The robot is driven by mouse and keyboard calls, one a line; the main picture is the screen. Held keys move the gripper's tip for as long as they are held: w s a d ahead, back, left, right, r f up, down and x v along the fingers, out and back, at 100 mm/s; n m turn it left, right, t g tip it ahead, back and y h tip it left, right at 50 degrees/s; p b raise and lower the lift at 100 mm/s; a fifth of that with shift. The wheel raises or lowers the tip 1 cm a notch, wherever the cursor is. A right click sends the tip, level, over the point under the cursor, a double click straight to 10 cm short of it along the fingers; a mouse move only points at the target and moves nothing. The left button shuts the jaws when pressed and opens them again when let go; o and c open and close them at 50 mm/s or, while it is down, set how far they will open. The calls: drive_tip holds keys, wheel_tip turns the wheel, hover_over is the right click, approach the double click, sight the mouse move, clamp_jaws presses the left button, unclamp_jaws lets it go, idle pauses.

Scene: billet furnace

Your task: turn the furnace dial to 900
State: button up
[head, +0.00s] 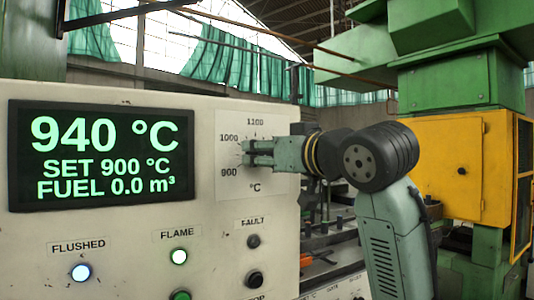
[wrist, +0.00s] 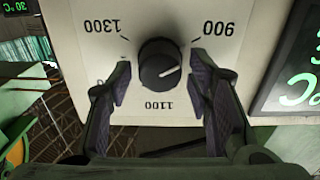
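The furnace dial is a round black knob (wrist: 160,62) with a white pointer line, upside down in the wrist view. The pointer aims right and slightly up, between the 1100 and 900 labels and short of the 900 mark. My gripper (wrist: 158,82) is open, with one finger on each side of the knob and small gaps visible. In the head view my gripper (head: 246,152) covers the knob in front of the dial plate (head: 230,190). The display (head: 102,155) reads 940 °C, SET 900 °C, FUEL 0.0 m³.
Below on the pale panel (head: 120,225), the FLUSHED lamp (head: 81,272) and FLAME lamp (head: 178,256) are lit. The FAULT lamp (head: 253,241) is dark, above a black button (head: 254,279). A yellow cabinet (head: 450,165) and green machine stand right.

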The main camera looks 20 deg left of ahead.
drive_tip(key=shift+o, duration=0.6)
drive_tip(key=v, duration=1.2)
